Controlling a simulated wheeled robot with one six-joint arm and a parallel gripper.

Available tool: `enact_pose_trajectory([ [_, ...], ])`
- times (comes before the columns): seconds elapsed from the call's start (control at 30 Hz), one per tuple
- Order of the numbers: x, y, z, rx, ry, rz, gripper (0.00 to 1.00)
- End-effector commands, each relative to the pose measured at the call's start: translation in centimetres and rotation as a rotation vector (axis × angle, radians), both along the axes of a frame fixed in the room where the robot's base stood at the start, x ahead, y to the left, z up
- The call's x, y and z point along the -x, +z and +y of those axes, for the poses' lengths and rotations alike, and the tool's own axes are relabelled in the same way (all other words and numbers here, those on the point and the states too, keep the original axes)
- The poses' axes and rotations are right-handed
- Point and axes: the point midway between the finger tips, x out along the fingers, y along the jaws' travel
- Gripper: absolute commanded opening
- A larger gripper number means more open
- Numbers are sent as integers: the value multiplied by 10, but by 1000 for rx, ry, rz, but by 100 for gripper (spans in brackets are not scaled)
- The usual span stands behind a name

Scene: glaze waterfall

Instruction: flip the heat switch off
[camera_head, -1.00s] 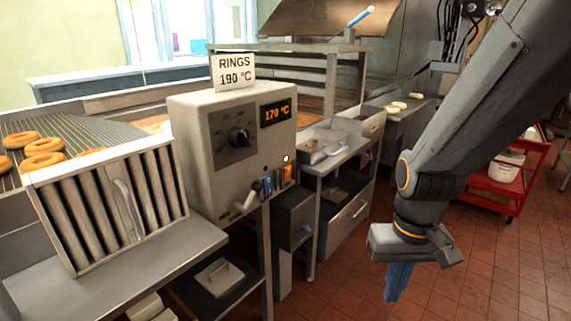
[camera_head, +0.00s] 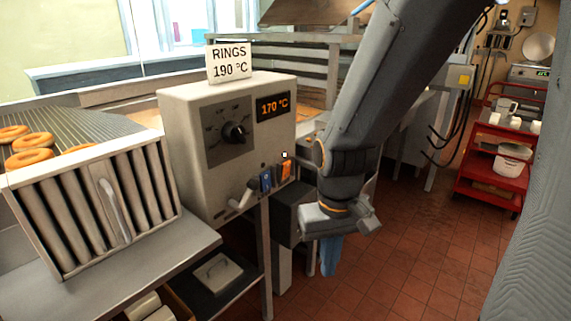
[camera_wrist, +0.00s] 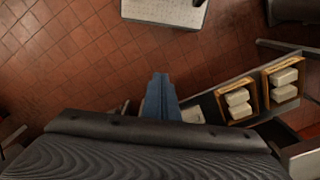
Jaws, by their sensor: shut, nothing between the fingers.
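The control box (camera_head: 185,150) stands left of the middle in the head view. Low on its front, near the right edge, are a blue switch (camera_head: 265,181) and a lit orange switch (camera_head: 285,171). Their labels are too small to read, so I cannot tell which is the heat switch. The display (camera_head: 273,106) reads 170 °C. My gripper (camera_head: 329,262) points down, with its blue fingers shut and empty, to the right of the switches and lower than them. The fingers (camera_wrist: 161,98) also show in the wrist view, above the floor. Nothing touches the switches.
A grey lever (camera_head: 244,196) sticks out left of the switches. A dial (camera_head: 234,132) is on the box, and a sign (camera_head: 229,64) reading RINGS 190 °C stands on top. A red cart (camera_head: 490,172) stands at the right. Tiled floor (camera_head: 425,235) is open between.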

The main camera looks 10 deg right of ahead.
Motion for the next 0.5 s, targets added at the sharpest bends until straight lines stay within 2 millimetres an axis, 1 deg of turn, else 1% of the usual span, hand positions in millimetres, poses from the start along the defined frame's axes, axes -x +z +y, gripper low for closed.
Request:
enact_pose_trajectory([
  [0.1,-1,1,0,-1,-4,-3,0],
  [0.17,-5,5,2,-8,-22,-19,0],
  [0.27,-22,23,7,-36,-97,-89,0],
  [0.37,-51,52,13,-85,-232,-206,0],
  [0.4,-64,66,14,-106,-296,-258,0],
  [0.47,-84,88,14,-137,-392,-337,0],
  [0.5,-97,102,12,-156,-455,-387,0],
])
